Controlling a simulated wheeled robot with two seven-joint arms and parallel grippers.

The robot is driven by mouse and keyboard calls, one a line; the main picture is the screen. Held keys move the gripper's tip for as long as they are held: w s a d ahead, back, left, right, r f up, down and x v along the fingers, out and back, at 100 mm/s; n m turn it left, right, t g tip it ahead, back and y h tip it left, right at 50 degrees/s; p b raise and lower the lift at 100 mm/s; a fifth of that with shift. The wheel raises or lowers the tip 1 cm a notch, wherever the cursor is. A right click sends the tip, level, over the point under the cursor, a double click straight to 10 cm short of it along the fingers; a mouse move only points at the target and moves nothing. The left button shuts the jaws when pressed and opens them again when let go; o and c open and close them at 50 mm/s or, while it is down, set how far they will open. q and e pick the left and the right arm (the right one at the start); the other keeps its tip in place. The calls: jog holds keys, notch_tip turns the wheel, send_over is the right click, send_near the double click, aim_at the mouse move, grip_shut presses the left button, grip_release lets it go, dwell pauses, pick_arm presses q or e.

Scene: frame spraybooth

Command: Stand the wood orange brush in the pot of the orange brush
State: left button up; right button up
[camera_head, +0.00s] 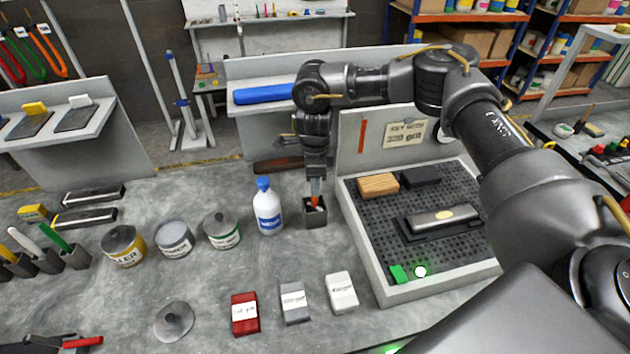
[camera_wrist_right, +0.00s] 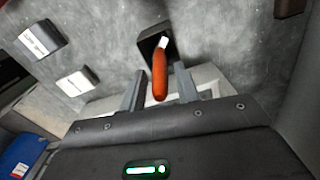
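The orange brush (camera_wrist_right: 160,76) stands in a small dark square pot (camera_head: 316,216), handle up and leaning a little. The pot also shows in the right wrist view (camera_wrist_right: 146,46), with a pale part of the brush at its mouth. My right gripper (camera_head: 315,180) points down over the pot. In the right wrist view its two fingers (camera_wrist_right: 160,82) are apart on either side of the orange handle, with a gap visible on each side. In the head view the brush (camera_head: 315,202) is partly hidden by the gripper. My left gripper is not in view.
A white bottle with a blue cap (camera_head: 267,208) stands just left of the pot. A perforated tray (camera_head: 382,290) with blocks lies to the right. Several cans, including a green-labelled one (camera_head: 222,230), stand left. Small boxes (camera_head: 293,303) lie in front; the bench between is clear.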

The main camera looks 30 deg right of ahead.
jog(key=shift+o, duration=0.8)
notch_tip(320, 180, up, 11)
jog(key=b, duration=0.2)
jog(key=shift+f+b, duration=0.1)
jog(key=shift+b, duration=0.2)
